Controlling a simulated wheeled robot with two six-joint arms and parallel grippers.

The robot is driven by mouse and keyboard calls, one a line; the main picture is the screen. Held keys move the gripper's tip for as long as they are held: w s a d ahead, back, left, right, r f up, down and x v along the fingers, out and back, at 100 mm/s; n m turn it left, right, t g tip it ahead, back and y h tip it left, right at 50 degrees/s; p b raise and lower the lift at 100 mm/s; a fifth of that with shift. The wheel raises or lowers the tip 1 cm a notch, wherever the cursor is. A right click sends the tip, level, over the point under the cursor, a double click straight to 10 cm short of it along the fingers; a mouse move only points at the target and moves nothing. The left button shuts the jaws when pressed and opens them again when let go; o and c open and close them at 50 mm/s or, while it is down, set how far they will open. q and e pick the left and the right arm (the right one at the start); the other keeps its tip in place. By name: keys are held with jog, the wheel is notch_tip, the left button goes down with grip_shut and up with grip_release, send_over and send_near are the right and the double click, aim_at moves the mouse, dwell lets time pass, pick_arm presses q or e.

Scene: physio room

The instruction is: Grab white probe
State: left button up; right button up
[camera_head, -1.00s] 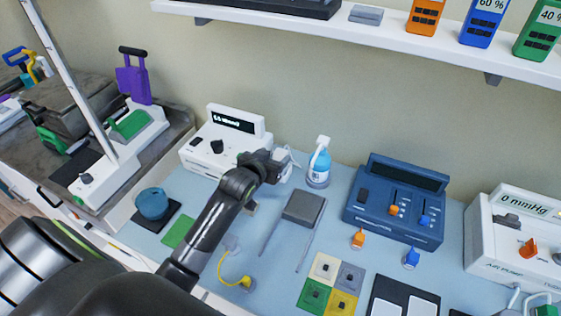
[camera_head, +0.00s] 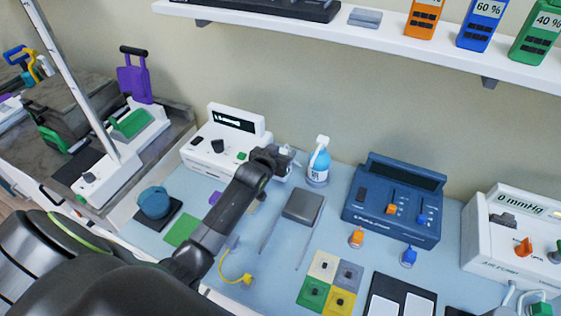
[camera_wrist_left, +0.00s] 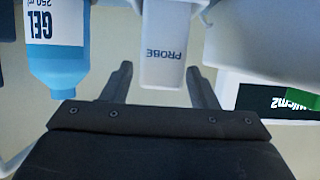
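The white probe (camera_wrist_left: 165,55), marked PROBE, hangs upside down in the left wrist view beside the white device. In the head view it is mostly hidden behind my left gripper (camera_head: 284,156), at the right end of the white device (camera_head: 235,150). In the left wrist view the two dark fingers of my left gripper (camera_wrist_left: 160,80) are spread apart. The probe's end shows between and beyond their tips, with a gap on each side. My right gripper is in no view.
A blue gel bottle (camera_head: 318,165) stands close to the right of my left gripper; it also shows in the left wrist view (camera_wrist_left: 56,60). A blue control unit (camera_head: 395,205) stands farther right. A grey pad (camera_head: 303,205) lies in front. A shelf (camera_head: 400,45) runs above.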

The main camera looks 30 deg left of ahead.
pick_arm(q)
jog(key=c, duration=1)
jog(key=shift+o, duration=0.2)
